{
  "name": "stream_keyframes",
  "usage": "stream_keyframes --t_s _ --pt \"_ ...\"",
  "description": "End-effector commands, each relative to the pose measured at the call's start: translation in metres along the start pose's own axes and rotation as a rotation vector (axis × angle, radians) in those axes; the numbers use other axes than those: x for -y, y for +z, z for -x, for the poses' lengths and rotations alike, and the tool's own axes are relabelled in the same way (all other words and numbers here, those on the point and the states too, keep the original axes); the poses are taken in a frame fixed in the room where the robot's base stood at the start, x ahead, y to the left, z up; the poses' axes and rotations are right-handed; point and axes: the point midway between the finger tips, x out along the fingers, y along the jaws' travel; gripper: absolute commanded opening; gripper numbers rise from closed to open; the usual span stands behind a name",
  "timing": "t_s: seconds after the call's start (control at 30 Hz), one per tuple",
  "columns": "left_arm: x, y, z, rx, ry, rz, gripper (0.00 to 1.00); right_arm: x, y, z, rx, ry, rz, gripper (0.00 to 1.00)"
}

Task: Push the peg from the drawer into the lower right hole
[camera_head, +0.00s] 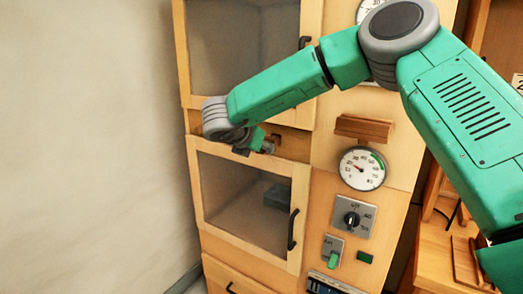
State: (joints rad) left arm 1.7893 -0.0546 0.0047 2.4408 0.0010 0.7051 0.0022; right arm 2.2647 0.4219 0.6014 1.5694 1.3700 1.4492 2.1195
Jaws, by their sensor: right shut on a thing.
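My right arm comes in from the right and reaches across to the left side of the wooden cabinet. Its gripper (267,147) is at the wooden strip (296,146) between the upper and lower glass doors. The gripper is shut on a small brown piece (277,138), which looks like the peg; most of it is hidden. I cannot tell whether it sits in a hole, and the lower right hole cannot be made out. A closed drawer front (222,272) shows at the bottom, cut off by the frame. My left gripper is not in view.
The lower glass door (240,195) with a dark handle is closed, with a grey block behind it. The upper door (235,50) is above. A wooden ledge (364,128), gauge (362,168), knob (352,218) and green switch (333,258) are to the right.

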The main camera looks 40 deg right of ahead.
Motion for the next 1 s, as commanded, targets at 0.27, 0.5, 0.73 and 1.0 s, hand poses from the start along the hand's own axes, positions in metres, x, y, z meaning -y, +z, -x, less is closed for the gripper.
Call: stream_keyframes --t_s 0.27,0.5,0.73,1.0 --pt "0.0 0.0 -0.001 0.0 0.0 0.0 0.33 0.0 0.004 -0.006 0.0 0.0 -0.001 0.0" --pt "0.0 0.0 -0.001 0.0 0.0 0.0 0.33 0.0 0.008 -0.011 0.0 0.0 -0.001 0.0" --pt "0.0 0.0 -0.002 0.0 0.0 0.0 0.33 0.0 0.011 -0.016 0.001 -0.001 -0.001 0.0" --pt "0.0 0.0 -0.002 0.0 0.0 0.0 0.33 0.0 0.015 -0.021 0.001 0.0 0.0 0.0"
